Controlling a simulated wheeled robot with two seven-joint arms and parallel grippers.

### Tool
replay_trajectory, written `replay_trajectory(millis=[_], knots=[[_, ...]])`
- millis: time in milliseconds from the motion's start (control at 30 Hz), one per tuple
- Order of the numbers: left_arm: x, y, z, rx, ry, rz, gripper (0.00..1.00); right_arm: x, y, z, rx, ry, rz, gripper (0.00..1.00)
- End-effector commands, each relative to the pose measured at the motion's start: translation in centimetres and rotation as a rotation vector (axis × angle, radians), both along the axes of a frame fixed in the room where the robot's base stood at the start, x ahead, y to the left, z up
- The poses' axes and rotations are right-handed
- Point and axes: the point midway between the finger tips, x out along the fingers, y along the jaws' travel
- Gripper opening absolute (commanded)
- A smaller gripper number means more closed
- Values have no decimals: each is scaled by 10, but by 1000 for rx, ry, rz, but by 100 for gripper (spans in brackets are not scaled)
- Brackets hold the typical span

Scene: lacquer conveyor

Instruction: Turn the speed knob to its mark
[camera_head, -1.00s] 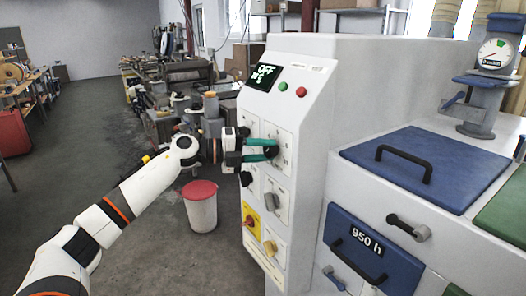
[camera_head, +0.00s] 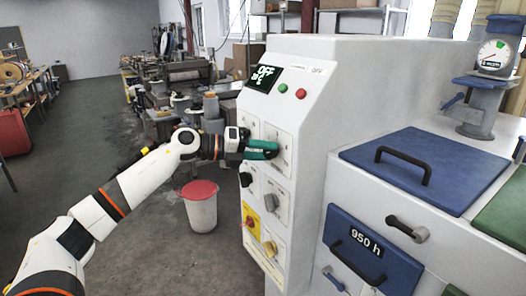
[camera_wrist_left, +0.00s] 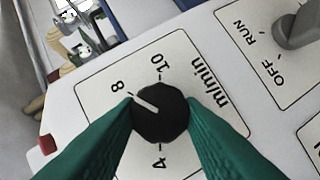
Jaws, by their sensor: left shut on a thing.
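The speed knob (camera_wrist_left: 160,112) is round and black with a white pointer line. In the left wrist view its pointer aims up and left, close to the tick by the 8. The plate (camera_wrist_left: 99,100) around it carries 4, 8, 10 and "m/min". My left gripper (camera_wrist_left: 160,116) is shut on the knob, one green finger on each side; the fingers hide part of the scale. In the head view, my left gripper (camera_head: 263,150) reaches the upper right plate of the white control panel (camera_head: 305,130) and mostly hides the knob. My right gripper is not in view.
Beside the knob is an OFF/RUN switch (camera_wrist_left: 297,30). Below are a grey handle (camera_head: 271,201) and a red knob on yellow (camera_head: 249,221). A red-lidded bin (camera_head: 200,208) stands on the floor left.

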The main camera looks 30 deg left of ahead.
Motion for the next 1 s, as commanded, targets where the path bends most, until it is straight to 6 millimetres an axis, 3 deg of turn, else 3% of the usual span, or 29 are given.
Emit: replay_trajectory(millis=[100, 133, 267, 667, 1000], knots=[[0, -1, -3, 1, 5, -3, 11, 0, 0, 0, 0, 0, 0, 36], [0, -1, -3, 1, 5, -3, 37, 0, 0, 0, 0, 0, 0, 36], [0, -1, -2, 1, 4, -2, 56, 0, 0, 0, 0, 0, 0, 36], [-7, 8, -2, 0, 2, 2, 56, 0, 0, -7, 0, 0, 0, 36], [-58, 55, 5, 4, 7, 5, 56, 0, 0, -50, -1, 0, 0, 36]])
